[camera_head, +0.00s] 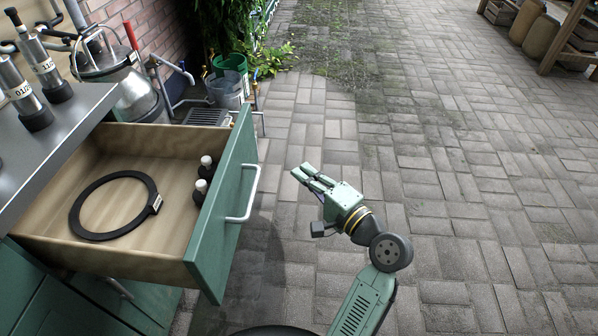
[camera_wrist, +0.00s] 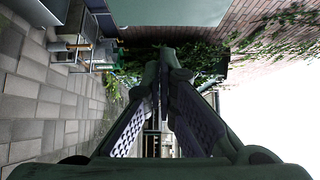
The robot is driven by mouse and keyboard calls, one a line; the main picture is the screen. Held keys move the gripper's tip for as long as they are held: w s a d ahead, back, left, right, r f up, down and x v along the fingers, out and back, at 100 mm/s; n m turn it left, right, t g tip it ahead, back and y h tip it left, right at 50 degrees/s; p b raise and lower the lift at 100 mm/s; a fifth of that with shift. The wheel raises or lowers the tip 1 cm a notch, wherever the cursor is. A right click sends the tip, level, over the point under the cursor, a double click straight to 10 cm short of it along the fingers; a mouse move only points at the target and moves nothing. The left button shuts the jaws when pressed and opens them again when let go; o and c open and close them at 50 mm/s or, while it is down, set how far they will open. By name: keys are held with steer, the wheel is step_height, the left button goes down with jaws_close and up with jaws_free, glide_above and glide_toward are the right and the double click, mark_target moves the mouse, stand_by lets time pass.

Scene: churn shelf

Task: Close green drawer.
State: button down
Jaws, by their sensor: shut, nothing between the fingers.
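The green drawer (camera_head: 224,201) is pulled out from under the grey counter at the left of the head view. Its green front faces right and carries a pale bar handle (camera_head: 247,196). A flat black ring (camera_head: 78,212) with a small tag and two small dark bottles with white caps (camera_head: 203,178) lie inside. My gripper (camera_head: 306,174) is shut and empty, to the right of the drawer front and apart from it, pointing up and left. In the wrist view the fingers (camera_wrist: 166,70) come together.
The counter (camera_head: 60,125) holds metal cylinders (camera_head: 43,66). A steel churn (camera_head: 135,90) and a green bucket (camera_head: 230,68) stand behind the drawer. Another green front lies below. Paved ground (camera_head: 450,150) is open to the right; wooden shelving with jars (camera_head: 541,40) is far off at upper right.

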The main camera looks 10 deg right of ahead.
glide_toward(254, 145)
steer(key=w+d, duration=0.2)
steer(key=w, duration=0.1)
steer(key=a, duration=0.2)
steer(key=w+a, duration=0.1)
steer(key=a, duration=0.1)
steer(key=shift+a+r+b, duration=0.1)
steer(key=shift+r+b, duration=0.05)
steer(key=shift+b, duration=0.2)
steer(key=shift+w+a, duration=0.1)
